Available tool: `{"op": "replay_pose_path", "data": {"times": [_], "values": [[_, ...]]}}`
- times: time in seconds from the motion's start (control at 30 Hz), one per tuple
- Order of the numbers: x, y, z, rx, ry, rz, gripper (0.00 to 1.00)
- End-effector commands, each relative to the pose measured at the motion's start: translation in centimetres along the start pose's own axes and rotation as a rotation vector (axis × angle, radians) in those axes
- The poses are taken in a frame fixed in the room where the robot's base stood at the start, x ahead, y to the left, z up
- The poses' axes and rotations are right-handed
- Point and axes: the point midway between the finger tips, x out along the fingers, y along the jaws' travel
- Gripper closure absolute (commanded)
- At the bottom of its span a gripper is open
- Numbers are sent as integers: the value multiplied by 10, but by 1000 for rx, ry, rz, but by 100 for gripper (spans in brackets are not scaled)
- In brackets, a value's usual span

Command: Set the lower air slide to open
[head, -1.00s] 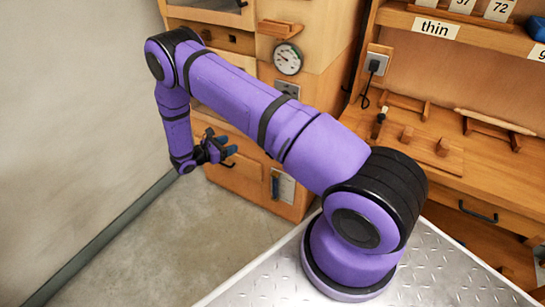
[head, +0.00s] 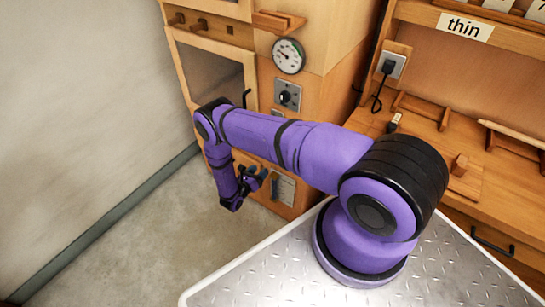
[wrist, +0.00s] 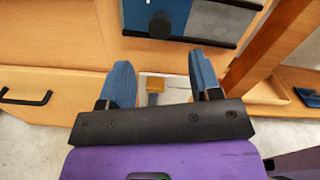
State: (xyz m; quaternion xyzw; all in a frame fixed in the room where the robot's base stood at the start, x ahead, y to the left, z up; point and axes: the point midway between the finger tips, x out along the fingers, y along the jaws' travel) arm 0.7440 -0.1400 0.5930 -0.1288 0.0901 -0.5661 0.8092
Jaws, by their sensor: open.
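The lower air slide (wrist: 210,20) shows at the top of the wrist view as a plate between dark rails. Its left part is blue, its right part grey, and a round black knob (wrist: 160,25) sits on the blue part. In the head view the grey slide plate (head: 285,190) is low on the wooden cabinet, partly hidden behind my gripper. My gripper (wrist: 162,78) is open and empty, its blue fingers apart, below the knob in the wrist view. In the head view my gripper (head: 257,178) is just left of the plate. I cannot read any label there.
The wooden cabinet carries a glass-fronted door, a round gauge (head: 288,56) and a dial plate (head: 287,95) above. A black handle (wrist: 27,97) is left of my fingers. A workbench (head: 420,125) stands right. Bare floor (head: 150,240) lies left, bounded by a wall.

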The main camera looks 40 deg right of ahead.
Motion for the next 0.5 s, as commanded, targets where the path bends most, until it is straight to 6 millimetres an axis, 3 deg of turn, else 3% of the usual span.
{"op": "replay_pose_path", "data": {"times": [0.3, 0.5], "values": [[57, -1, 0, 2, 2, -6, 42], [81, -1, 0, 2, 2, -3, 42]]}}
